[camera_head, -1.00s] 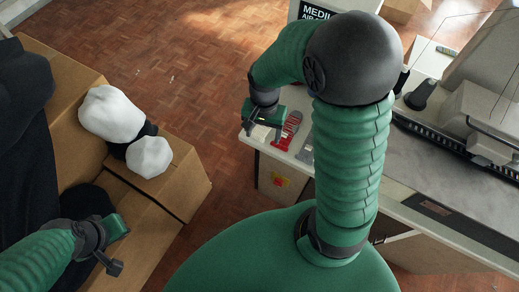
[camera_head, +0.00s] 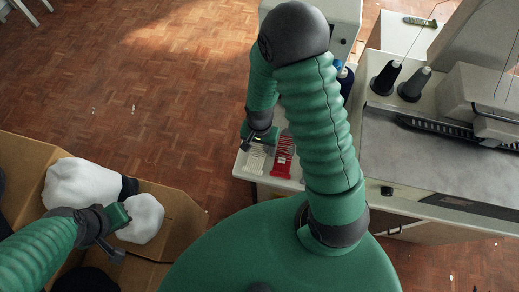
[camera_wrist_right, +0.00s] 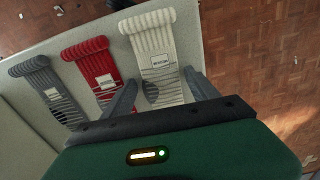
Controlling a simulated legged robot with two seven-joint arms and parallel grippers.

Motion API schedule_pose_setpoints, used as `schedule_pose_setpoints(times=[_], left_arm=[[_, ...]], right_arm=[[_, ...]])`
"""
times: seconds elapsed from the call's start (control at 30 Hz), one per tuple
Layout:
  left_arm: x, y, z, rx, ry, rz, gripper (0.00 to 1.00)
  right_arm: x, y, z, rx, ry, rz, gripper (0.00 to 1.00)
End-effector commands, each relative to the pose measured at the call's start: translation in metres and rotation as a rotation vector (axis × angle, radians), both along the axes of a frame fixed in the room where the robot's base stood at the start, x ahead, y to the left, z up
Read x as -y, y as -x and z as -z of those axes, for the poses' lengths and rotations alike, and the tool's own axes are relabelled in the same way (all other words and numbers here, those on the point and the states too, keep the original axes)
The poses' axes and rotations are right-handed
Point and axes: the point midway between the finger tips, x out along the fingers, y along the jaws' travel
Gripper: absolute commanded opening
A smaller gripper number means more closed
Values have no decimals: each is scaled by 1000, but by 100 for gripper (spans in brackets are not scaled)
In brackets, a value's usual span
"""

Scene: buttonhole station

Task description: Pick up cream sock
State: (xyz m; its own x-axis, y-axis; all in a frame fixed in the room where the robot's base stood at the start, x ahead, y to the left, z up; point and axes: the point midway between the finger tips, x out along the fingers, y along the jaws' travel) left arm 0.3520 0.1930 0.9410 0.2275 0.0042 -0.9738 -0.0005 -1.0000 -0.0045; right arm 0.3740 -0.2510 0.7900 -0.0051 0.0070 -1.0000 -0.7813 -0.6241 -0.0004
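The cream sock (camera_wrist_right: 157,60) is ribbed, with a pale label, and lies flat on a light table top (camera_wrist_right: 215,40). It also shows in the head view (camera_head: 257,161), partly under my right gripper (camera_head: 262,138). In the right wrist view my right gripper (camera_wrist_right: 162,92) is open, one finger on each side of the sock's lower part. I see no grip on it. Whether the fingers touch the sock or table, I cannot tell. My left gripper (camera_head: 110,234) is by the cardboard boxes; its fingers are unclear.
A red sock (camera_wrist_right: 98,72) and a grey sock (camera_wrist_right: 46,90) lie beside the cream one, to its left in the wrist view. Cardboard boxes (camera_head: 182,207) with white bundles (camera_head: 82,184) stand at left. A sewing machine (camera_head: 485,95) and dark thread cones (camera_head: 386,78) stand at right.

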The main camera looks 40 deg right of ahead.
Motion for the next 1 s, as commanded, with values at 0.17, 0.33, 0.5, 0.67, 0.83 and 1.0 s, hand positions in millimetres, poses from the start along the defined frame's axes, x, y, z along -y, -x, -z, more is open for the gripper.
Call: schedule_pose_setpoints(times=[0.17, 0.33, 0.5, 0.67, 0.83, 1.0], left_arm=[[0, 0, 0, 0, 0, 0, 0], [0, 0, 0, 0, 0, -1, 0], [0, 0, 0, 0, 0, -1, 0], [0, 0, 0, 0, 0, 0, 0], [0, 0, -2, 0, 0, 0, 0], [0, 0, -2, 0, 0, 0, 0]], right_arm=[[0, -1, 0, 5, 4, -1, 50], [0, -1, 0, 5, 4, -2, 28], [1, -1, 0, 4, 3, -2, 24], [1, -1, -3, 5, 3, -2, 24], [1, -2, -19, 8, 3, -3, 24], [7, 7, -37, 3, 3, 3, 24]])
